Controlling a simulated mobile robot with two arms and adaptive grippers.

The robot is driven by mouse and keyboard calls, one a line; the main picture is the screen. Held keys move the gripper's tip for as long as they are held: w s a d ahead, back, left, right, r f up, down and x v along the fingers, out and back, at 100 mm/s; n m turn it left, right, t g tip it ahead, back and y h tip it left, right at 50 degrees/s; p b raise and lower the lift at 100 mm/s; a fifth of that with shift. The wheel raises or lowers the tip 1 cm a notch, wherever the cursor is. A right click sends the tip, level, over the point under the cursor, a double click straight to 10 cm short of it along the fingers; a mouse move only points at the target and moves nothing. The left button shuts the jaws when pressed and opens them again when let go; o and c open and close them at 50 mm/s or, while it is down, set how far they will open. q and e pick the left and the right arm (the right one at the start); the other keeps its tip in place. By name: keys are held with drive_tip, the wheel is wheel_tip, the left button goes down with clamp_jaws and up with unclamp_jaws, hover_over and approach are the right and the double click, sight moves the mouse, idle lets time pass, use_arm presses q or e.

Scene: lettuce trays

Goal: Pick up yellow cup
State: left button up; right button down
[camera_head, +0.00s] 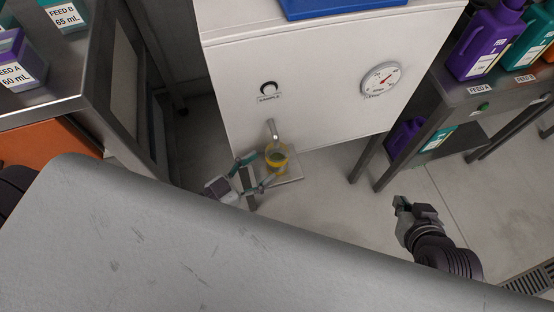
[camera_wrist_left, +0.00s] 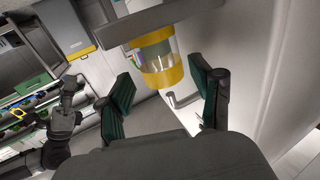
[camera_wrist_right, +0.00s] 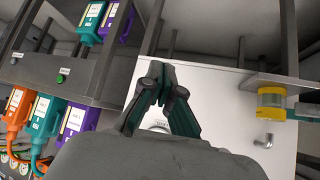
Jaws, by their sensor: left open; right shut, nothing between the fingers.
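The yellow cup (camera_head: 277,158) stands on a small shelf (camera_head: 292,172) under a metal spout (camera_head: 272,130) on the front of the white cabinet. My left gripper (camera_head: 258,174) is open just to the left of the cup, with its fingers pointing at it. In the left wrist view the clear cup with yellow bands (camera_wrist_left: 158,60) shows beyond the spread fingers; I cannot tell whether they touch it. The cup also shows in the right wrist view (camera_wrist_right: 271,102). My right gripper (camera_head: 401,204) is shut and empty, well to the right of the cup.
The white cabinet (camera_head: 315,80) has a gauge (camera_head: 381,79) and a blue object (camera_head: 330,5) on top. A metal table with jugs stands at right (camera_head: 470,95), another at left (camera_head: 85,85). A large grey surface, seemingly mine, fills the lower left. Floor near my right gripper is clear.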

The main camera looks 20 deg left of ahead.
sight(268, 161)
use_arm(q)
drive_tip(key=shift+w+d+r, duration=0.1)
drive_tip(key=shift+w+d, duration=0.25)
drive_tip(key=shift+w, duration=0.15)
drive_tip(key=x, duration=0.1)
drive_tip(key=b+x, duration=0.1)
drive_tip(key=x, duration=0.2)
drive_tip(key=shift+w+d+r, duration=0.15)
drive_tip(key=shift+r, duration=0.15)
drive_tip(key=c, duration=1.1)
use_arm(e)
drive_tip(key=w+a+r+t+y, duration=0.1)
drive_tip(key=w+r+t, duration=0.2)
drive_tip(key=w+r, duration=0.1)
drive_tip(key=shift+w+a+t, duration=0.15)
drive_tip(key=shift+a+t, duration=0.25)
use_arm(q)
drive_tip(key=shift+r, duration=0.1)
